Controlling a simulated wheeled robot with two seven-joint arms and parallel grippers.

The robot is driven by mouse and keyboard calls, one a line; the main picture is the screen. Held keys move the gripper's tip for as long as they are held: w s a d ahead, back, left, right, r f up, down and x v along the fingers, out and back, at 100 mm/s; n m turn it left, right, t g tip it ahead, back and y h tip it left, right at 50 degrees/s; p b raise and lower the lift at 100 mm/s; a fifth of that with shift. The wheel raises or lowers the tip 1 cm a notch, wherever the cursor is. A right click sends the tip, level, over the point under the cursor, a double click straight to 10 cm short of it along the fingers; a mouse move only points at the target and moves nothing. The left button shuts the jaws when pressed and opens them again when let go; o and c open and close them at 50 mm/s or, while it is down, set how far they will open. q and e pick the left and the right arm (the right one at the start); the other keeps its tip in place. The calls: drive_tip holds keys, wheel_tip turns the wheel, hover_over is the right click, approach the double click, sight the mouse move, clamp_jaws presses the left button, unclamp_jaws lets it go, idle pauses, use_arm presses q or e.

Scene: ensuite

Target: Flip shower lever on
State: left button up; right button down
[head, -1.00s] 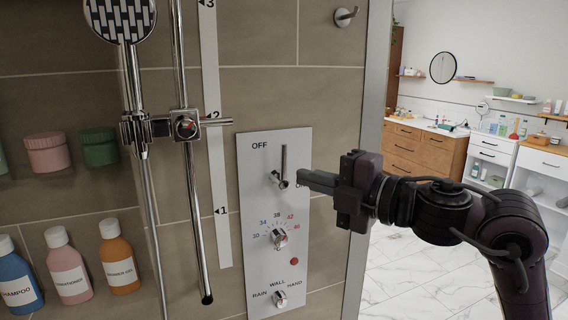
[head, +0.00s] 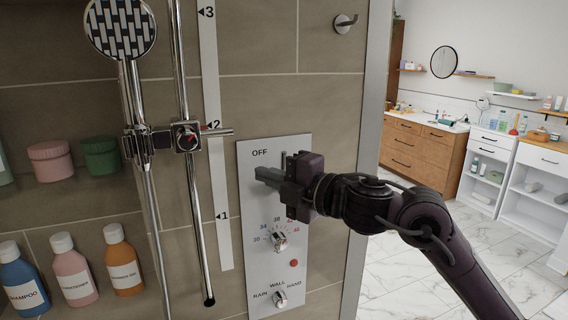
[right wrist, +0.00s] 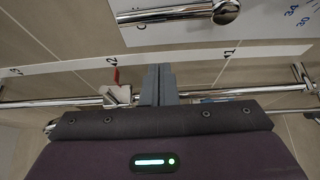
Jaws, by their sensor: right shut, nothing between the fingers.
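The shower lever (head: 283,157) is on the white control panel (head: 246,225), below and right of the OFF mark. Only its upper tip shows in the head view; my right gripper hides the rest and the ON mark. In the right wrist view, the metal lever (right wrist: 165,14) with its round pivot shows whole and points toward the panel's top, so it stands upright. My right gripper (head: 262,176) is shut and empty in front of the panel, its fingertips left of the lever. Its fingers (right wrist: 158,85) appear apart from the lever there; contact cannot be told. My left gripper is out of view.
The temperature dial (head: 279,239) and the outlet selector (head: 280,298) are lower on the panel. The slide rail (head: 196,220) and hand shower (head: 121,28) are to the left. Bottles (head: 72,270) stand on a niche shelf. A glass-edge frame (head: 372,130) is at right.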

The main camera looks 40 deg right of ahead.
drive_tip(key=d, duration=0.1)
drive_tip(key=d+p, duration=0.1)
drive_tip(key=d, duration=0.1)
drive_tip(key=shift+w+d, duration=0.25)
drive_tip(key=shift+d, duration=0.15)
